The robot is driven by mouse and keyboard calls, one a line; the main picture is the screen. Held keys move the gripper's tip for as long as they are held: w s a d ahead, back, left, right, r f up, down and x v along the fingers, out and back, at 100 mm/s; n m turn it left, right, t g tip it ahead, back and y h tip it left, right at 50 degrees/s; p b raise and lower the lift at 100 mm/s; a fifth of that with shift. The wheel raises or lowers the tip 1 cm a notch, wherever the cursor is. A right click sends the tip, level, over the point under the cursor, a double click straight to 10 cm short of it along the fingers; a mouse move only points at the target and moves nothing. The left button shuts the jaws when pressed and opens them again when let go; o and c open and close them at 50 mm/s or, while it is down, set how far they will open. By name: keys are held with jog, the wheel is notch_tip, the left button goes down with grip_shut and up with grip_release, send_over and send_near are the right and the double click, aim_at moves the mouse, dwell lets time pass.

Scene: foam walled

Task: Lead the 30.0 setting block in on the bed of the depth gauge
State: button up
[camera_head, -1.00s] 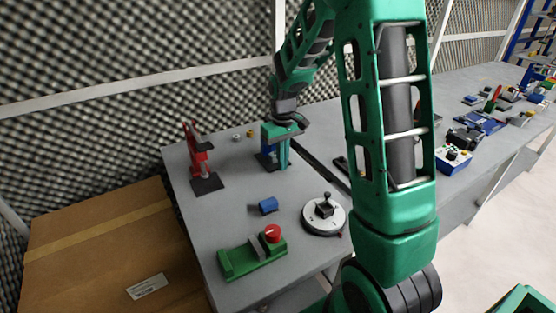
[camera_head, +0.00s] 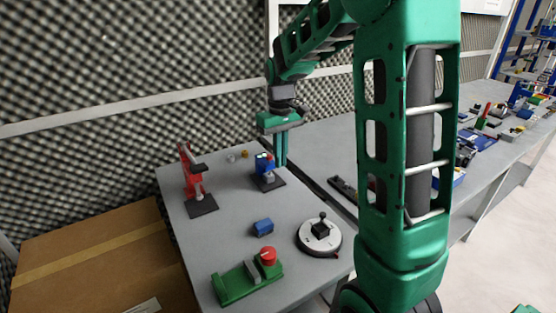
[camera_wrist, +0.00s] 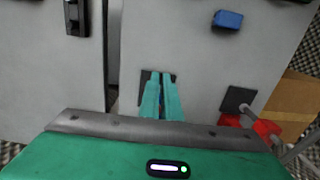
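A blue stand with a dark square base (camera_head: 270,184) is on the grey table below my gripper, with a small greyish part low on its front. It looks like a gauge, but I cannot read any marking. A red stand (camera_head: 193,178) on a dark plate is left of it. A blue block (camera_head: 263,227) lies nearer on the table; it also shows in the wrist view (camera_wrist: 228,20). I cannot tell which piece is the 30.0 setting block. My gripper (camera_head: 280,164) points down just above and beside the blue stand. Its teal fingers (camera_wrist: 162,76) have a narrow gap, with nothing clearly held.
A green fixture with a red knob (camera_head: 247,279) and a round dial with a black handle (camera_head: 319,236) stand at the near side. Small white and yellow pieces lie at the back. A cardboard box (camera_head: 100,245) is left of the table. A second bench runs right.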

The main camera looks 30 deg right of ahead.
jog(key=o, duration=0.5)
jog(key=shift+s+r, duration=0.1)
jog(key=shift+s, duration=0.05)
jog(key=shift+o, duration=0.4)
jog(key=s+d+r+m, duration=0.1)
jog(key=s, duration=0.6)
jog(key=s+d+r+m, duration=0.2)
jog(key=s, duration=0.5)
jog(key=shift+s, duration=0.3)
jog(key=s+f+m, duration=0.2)
jog(key=s+m, duration=0.1)
jog(key=s, duration=1.3)
jog(key=shift+s+a+m, duration=0.2)
jog(key=shift+a+m, duration=0.1)
jog(key=shift+a, duration=0.05)
